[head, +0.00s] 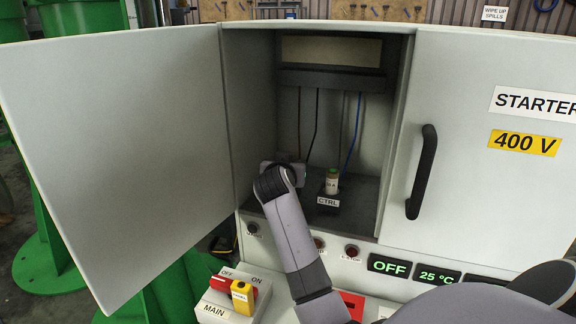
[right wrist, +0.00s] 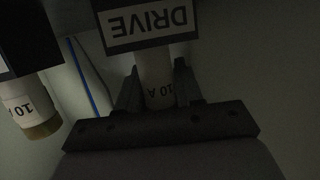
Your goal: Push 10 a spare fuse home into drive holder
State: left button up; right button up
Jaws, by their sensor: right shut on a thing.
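My right gripper (right wrist: 155,88) is shut on a pale fuse (right wrist: 153,64) marked 10 A. The picture in the right wrist view is upside down. The fuse's far end meets the drive holder (right wrist: 150,32), a dark block with a white DRIVE label. How deep the fuse sits in it is hidden behind the label. In the head view my right arm reaches into the open cabinet, and its wrist covers the fuse and most of the drive holder. My left gripper is not in view.
Just right of my wrist, the CTRL holder (head: 328,201) bears another fuse (head: 332,181), also seen in the right wrist view (right wrist: 28,108). Wires hang behind. The left cabinet door (head: 120,150) stands open; the right door (head: 480,180) is closed. A MAIN switch (head: 222,284) sits below.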

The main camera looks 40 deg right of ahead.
jog(key=shift+f, duration=0.5)
jog(key=o, duration=1.1)
jog(key=shift+o, duration=0.2)
jog(key=shift+a, duration=0.1)
jog(key=shift+b+v, duration=0.35)
jog(key=shift+v, duration=3.15)
jog(key=shift+s+r, duration=0.1)
